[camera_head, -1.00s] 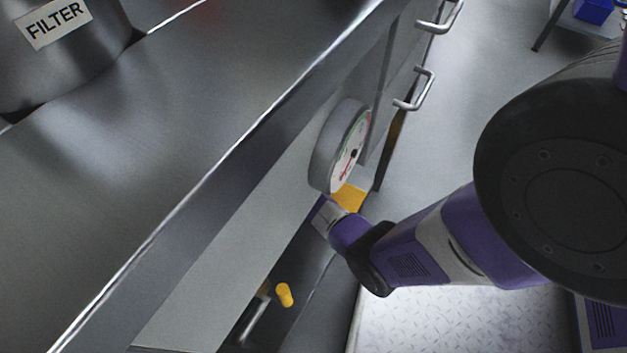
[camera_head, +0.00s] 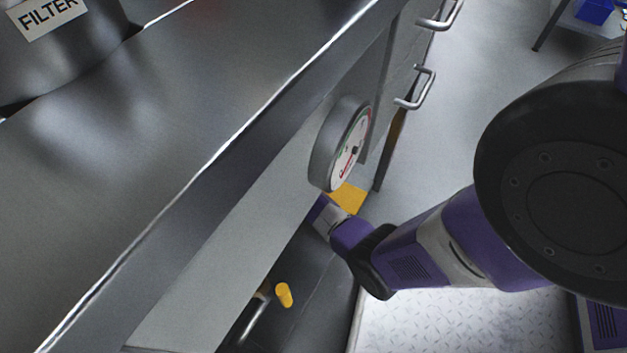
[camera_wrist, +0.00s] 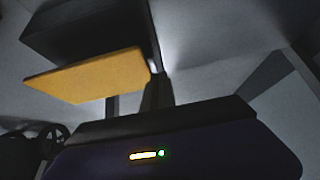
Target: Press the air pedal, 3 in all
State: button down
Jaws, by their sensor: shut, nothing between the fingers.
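The air pedal is most likely the yellow plate (camera_head: 348,197) low beside the cabinet, just below the round gauge in the head view. In the wrist view the yellow plate (camera_wrist: 85,77) lies flat under a dark housing, ahead and to the left.
A round gauge (camera_head: 340,145) hangs on the bench front close above my gripper. A yellow knob (camera_head: 284,294) sits lower left. Drawer handles (camera_head: 423,88) stick out at the upper right. A filter canister (camera_head: 55,45) stands on the bench.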

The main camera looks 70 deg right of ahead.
jog(key=shift+s+a+f+b, duration=0.25)
jog(key=shift+s+f+b, duration=0.2)
jog(key=shift+s+f, duration=0.5)
dwell(1.1)
jog(key=shift+w, duration=0.15)
jog(key=shift+w+d+r+p, duration=0.1)
jog(key=shift+w+r+p, duration=0.15)
jog(key=shift+r+p, duration=0.15)
jog(key=shift+w+d+r+p, duration=0.1)
jog(key=shift+w+r+p, duration=0.15)
jog(key=shift+r, duration=0.25)
jog(key=shift+w+r, duration=0.15)
jog(key=shift+r, duration=0.1)
jog(key=shift+w, duration=0.1)
jog(key=shift+w+r, duration=0.1)
jog(key=shift+r, duration=0.05)
jog(key=r, duration=0.1)
jog(key=w+r+p, duration=0.2)
jog(key=r, duration=0.1)
jog(key=shift+w+d+r, duration=0.1)
jog(key=shift+w+d, duration=0.1)
jog(key=shift+d, duration=0.1)
jog(key=shift+s, duration=0.1)
